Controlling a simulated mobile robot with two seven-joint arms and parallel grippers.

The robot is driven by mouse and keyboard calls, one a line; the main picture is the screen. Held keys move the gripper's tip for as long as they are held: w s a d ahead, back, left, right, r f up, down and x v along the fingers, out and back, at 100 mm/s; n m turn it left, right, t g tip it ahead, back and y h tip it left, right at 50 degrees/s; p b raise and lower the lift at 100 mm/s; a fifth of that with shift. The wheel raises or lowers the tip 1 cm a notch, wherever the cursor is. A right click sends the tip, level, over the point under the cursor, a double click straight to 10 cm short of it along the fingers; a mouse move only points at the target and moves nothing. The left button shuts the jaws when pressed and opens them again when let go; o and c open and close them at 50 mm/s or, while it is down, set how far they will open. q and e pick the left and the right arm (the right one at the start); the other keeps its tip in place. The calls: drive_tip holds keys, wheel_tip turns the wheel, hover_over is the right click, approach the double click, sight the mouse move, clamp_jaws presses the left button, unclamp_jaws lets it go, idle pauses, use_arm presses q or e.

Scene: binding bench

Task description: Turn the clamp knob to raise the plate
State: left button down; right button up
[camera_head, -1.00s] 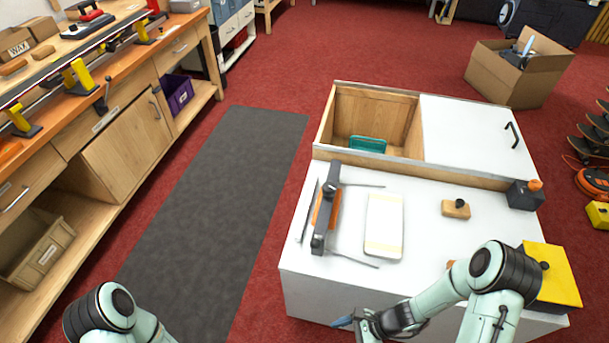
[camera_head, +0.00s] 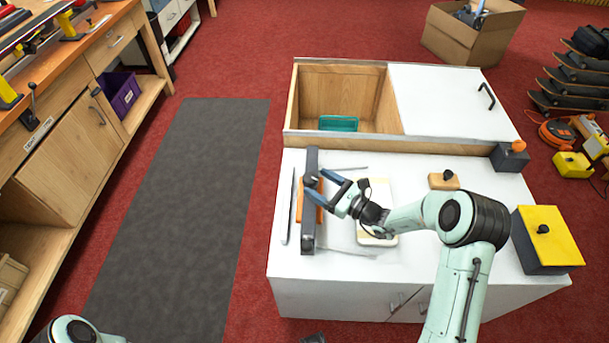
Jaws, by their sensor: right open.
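The clamp (camera_head: 309,233) is a long dark bar with an orange strip beside it, standing at the left of the white bench top. A dark round knob shows near its upper middle, partly hidden by my fingers. My right gripper (camera_head: 313,186) is open, with its blue fingertips spread at the knob, one on the far side and one on the near side. I cannot tell whether they touch it. A pale board (camera_head: 372,238) lies flat right of the clamp, largely hidden by my right gripper and wrist. My left gripper does not show; only part of my left arm does, bottom left.
A thin metal strip (camera_head: 289,205) lies left of the clamp. A wooden block with a black knob (camera_head: 443,181), a dark box with an orange knob (camera_head: 510,157) and a yellow-topped box (camera_head: 556,238) are at the right. An open bin holds a teal tray (camera_head: 338,123).

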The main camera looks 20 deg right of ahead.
sight(305, 174)
drive_tip(key=x, duration=0.5)
drive_tip(key=shift+w+a, duration=0.2)
drive_tip(key=shift+w, duration=0.1)
drive_tip(key=c, duration=0.9)
